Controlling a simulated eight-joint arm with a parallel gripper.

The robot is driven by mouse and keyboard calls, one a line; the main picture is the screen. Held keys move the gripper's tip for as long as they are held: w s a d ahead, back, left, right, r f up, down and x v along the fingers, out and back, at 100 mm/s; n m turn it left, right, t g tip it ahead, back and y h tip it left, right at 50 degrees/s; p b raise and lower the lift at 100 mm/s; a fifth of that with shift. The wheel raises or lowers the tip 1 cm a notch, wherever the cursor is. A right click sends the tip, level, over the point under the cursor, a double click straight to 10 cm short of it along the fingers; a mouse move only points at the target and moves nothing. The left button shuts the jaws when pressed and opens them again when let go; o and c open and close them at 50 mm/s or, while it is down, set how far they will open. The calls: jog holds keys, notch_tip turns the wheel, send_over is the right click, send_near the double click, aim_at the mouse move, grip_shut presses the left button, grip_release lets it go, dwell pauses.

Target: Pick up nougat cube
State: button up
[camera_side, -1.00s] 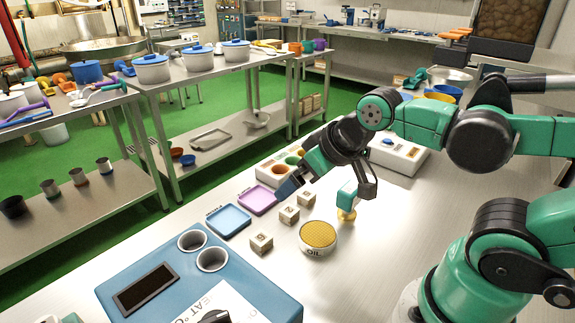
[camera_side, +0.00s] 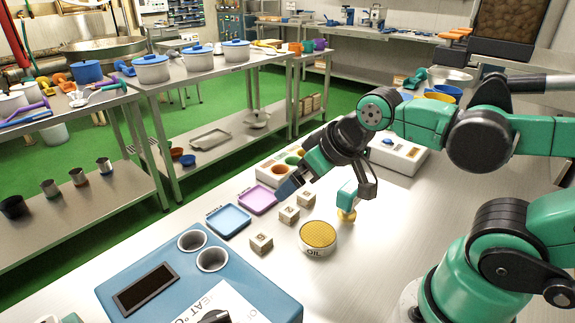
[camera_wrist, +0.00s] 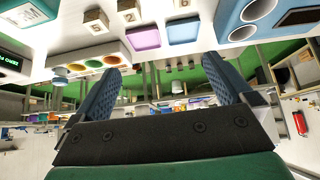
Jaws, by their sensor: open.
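Three pale nougat cubes with markings on them stand apart in a row on the steel table: a front one (camera_side: 261,244), a middle one (camera_side: 289,215) and a back one (camera_side: 306,200). In the wrist view, cubes show along the top edge, one at the left (camera_wrist: 95,20), one beside it (camera_wrist: 128,10) and one cut off by the edge (camera_wrist: 184,3). My gripper (camera_side: 288,188) is above the table, near the back cube and the purple tray. In the wrist view my gripper (camera_wrist: 160,68) has its two blue fingers wide apart with nothing between them.
A blue tray (camera_side: 228,221) and a purple tray (camera_side: 258,200) lie left of the cubes. A round oil pad (camera_side: 318,236) and a teal-handled stamp (camera_side: 346,197) stand to the right.

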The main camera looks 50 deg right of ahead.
jog(key=c, duration=0.3)
dwell(0.4)
jog(key=g, duration=0.7)
send_over(292, 212)
notch_tip(292, 212, down, 7)
jog(key=shift+s+a+r, duration=0.1)
jog(key=shift+r, duration=0.05)
jog(key=shift+f, duration=3.3)
